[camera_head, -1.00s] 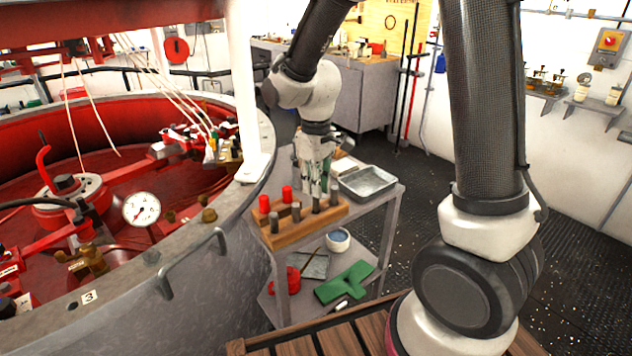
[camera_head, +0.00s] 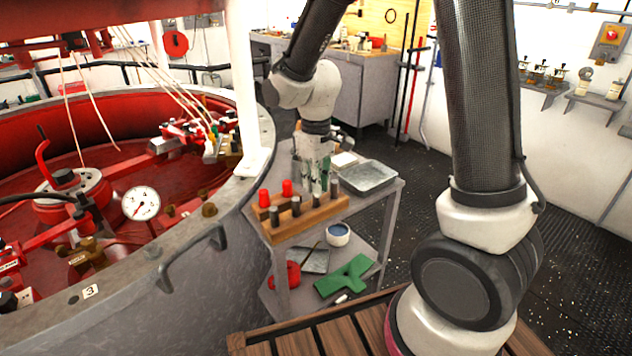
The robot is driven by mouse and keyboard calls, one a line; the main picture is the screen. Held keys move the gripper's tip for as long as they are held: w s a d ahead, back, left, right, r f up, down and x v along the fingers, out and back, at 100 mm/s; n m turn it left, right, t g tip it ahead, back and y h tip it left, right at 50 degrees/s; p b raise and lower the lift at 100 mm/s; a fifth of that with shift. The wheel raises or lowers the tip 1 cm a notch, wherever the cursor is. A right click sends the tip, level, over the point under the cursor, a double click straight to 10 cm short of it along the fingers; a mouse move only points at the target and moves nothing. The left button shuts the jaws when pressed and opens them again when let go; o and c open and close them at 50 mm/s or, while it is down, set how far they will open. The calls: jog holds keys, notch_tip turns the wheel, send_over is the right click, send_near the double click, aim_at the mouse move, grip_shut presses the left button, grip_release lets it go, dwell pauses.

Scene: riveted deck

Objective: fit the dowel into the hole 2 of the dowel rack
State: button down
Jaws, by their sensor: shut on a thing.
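The dowel rack (camera_head: 312,222) is a brown wooden block on the top shelf of a grey cart. Dark pegs and two red-topped pegs (camera_head: 264,198) stand in it. My gripper (camera_head: 317,186) points down at the rack's back right part, behind the front row of pegs. It is shut on the dowel. The dowel is mostly hidden by the fingers and the pegs, and I cannot tell it apart from the dark pegs nearby. I cannot tell whether its lower end is in a hole or above it. The hole numbers cannot be read.
A grey metal tray (camera_head: 368,175) lies right of the rack on the cart. A large round red-lined tank (camera_head: 190,275) stands close on the left.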

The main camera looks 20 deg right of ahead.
jog(key=shift+f, duration=0.65)
jog(key=c, duration=1.3)
grip_release()
notch_tip(320, 180, up, 12)
jog(key=s+d+r+m+t, duration=0.1)
jog(key=s+d+r+m, duration=0.1)
jog(key=s+d, duration=0.3)
jog(key=s+d+r+m+t, duration=0.2)
jog(key=s+d+r, duration=0.1)
jog(key=s+d, duration=0.2)
jog(key=s+d+r+m+t, duration=0.1)
jog(key=s+d+r+m, duration=0.1)
jog(key=s+d, duration=0.3)
jog(key=shift+s+r+m, duration=0.15)
jog(key=shift+s, duration=0.85)
jog(key=shift+s+r+m, duration=0.15)
jog(key=shift+s, duration=0.85)
